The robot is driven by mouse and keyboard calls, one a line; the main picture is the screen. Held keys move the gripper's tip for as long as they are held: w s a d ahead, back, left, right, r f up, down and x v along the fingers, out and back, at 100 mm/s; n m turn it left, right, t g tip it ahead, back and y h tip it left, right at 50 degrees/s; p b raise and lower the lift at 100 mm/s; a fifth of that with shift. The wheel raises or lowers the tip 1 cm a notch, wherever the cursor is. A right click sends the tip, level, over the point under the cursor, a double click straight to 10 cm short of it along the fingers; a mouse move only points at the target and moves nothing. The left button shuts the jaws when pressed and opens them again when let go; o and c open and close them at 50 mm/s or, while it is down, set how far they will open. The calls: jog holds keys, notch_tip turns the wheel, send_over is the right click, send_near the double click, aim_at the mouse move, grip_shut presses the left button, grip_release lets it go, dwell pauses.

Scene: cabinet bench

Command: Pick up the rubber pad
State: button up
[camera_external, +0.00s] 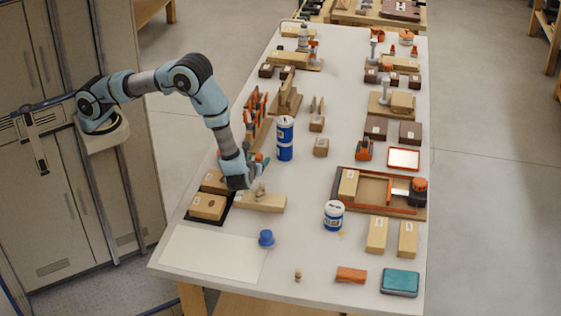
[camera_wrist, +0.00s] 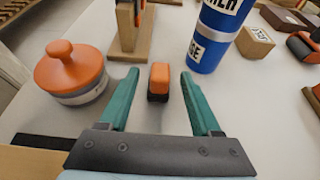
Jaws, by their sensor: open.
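No label marks a rubber pad, so I cannot tell for certain which thing it is. A small block with an orange top and black lower part (camera_wrist: 159,82) stands on the white table between and just beyond my fingertips in the wrist view. My gripper (camera_wrist: 160,88) is open, with its two teal fingers on either side of the line to this block and nothing held. In the external view my gripper (camera_external: 250,172) is low over the table's left side, and the arm partly hides what is there. A flat teal-topped pad (camera_external: 400,282) lies at the front right corner, far from it.
An orange-knobbed round piece (camera_wrist: 70,72) stands left of my fingers. A blue bottle (camera_wrist: 214,35) stands beyond on the right; it also shows in the external view (camera_external: 285,138). A wooden stand (camera_wrist: 130,35) is behind the block. A reddish block (camera_external: 351,275) lies near the front edge.

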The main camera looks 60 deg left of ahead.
jog(key=shift+x, duration=1.05)
grip_shut()
